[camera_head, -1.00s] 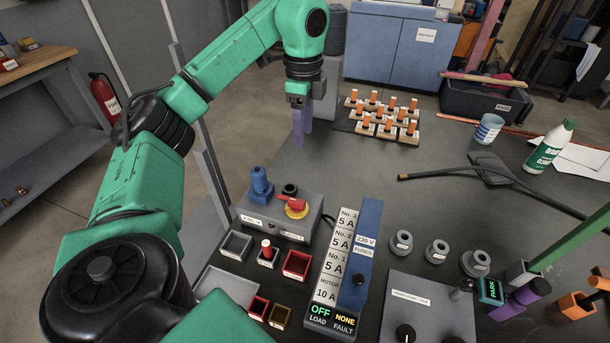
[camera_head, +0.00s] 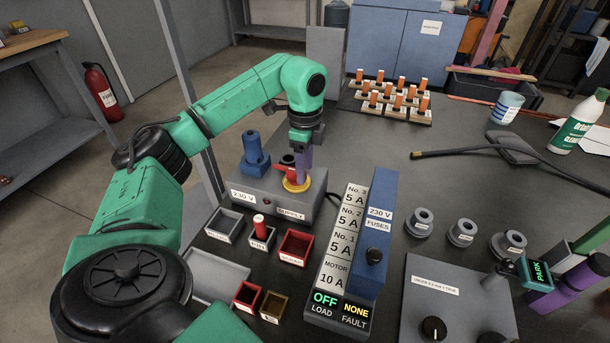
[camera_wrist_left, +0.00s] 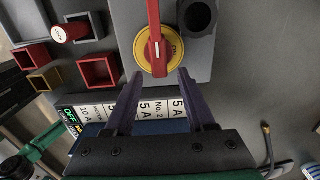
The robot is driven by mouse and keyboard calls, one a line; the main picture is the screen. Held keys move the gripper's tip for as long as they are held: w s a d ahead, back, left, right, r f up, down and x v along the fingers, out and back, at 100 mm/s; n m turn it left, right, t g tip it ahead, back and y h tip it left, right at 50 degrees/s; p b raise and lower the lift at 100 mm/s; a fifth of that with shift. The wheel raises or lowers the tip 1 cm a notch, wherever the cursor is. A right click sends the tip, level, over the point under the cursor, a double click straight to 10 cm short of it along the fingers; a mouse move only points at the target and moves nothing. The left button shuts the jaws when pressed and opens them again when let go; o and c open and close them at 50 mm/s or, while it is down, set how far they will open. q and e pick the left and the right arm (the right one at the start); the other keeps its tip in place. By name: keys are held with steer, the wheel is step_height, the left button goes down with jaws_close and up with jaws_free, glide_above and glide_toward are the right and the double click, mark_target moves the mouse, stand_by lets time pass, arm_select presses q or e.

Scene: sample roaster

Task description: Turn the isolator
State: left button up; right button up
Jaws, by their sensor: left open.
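The isolator is a red handle (camera_wrist_left: 155,40) on a round yellow plate (camera_wrist_left: 171,51), mounted on the grey supply box (camera_head: 262,196). In the head view its yellow plate (camera_head: 296,185) shows beneath my left gripper (camera_head: 300,172), which hides most of the handle. In the left wrist view my left gripper (camera_wrist_left: 157,78) is open. Its two purple fingers point at the plate, one toward each side of the red handle. I cannot tell whether they touch it. The handle lies lengthwise up the wrist picture. Purple fingers at the head view's right edge may belong to my right gripper (camera_head: 535,300).
A blue plug (camera_head: 254,150) and a dark socket stand on the supply box beside the isolator. Small trays, including a red one (camera_head: 296,246), lie in front. The fuse panel (camera_head: 372,235) stands to the right, its display reading OFF and NONE. Orange-topped pieces (camera_head: 398,95) stand behind.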

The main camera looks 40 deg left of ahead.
arm_select(q)
steer(key=shift+f, duration=0.85)
jaws_close()
